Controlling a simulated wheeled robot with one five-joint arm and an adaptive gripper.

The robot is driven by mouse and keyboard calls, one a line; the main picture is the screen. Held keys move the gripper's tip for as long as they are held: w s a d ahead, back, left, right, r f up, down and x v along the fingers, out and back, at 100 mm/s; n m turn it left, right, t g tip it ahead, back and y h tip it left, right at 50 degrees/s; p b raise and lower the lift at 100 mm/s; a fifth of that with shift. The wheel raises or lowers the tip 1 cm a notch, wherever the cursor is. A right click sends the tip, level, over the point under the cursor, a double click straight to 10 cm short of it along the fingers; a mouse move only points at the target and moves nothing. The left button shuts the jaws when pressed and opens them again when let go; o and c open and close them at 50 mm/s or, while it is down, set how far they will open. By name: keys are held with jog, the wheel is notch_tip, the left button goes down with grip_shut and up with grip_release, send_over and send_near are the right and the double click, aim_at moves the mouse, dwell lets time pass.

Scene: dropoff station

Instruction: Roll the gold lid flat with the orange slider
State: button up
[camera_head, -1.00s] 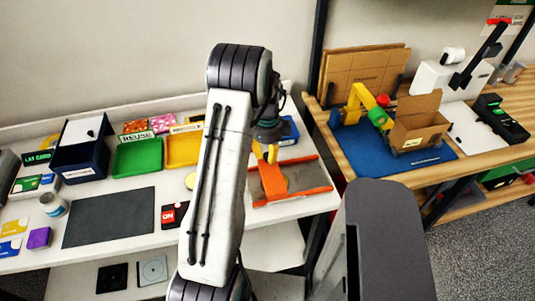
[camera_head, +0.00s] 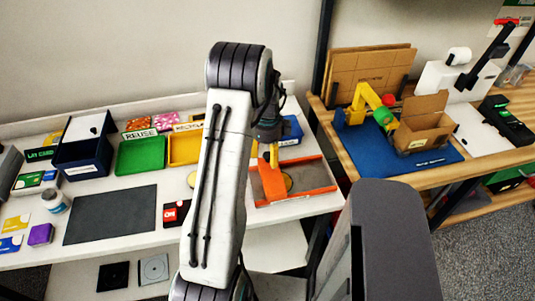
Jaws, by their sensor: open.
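The orange slider (camera_head: 272,180) lies across a grey tray with orange rails (camera_head: 312,192) on the white table, right of my arm. The gold lid (camera_head: 288,182) shows as a small gold patch at the slider's right edge; the slider hides the rest. My gripper (camera_head: 265,156), with yellow fingers, is open at the slider's far end. I cannot tell whether the fingers touch the slider. My arm hides part of the gripper and the tray's left side.
Left of my arm are a green bin (camera_head: 140,156), a yellow bin (camera_head: 185,148), a dark mat (camera_head: 110,214) and a red box (camera_head: 174,212). A blue box (camera_head: 291,131) stands behind the tray. A wooden bench (camera_head: 440,177) holds a blue mat and cardboard box at right.

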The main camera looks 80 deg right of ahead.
notch_tip(320, 180, up, 12)
dwell(0.8)
dwell(0.8)
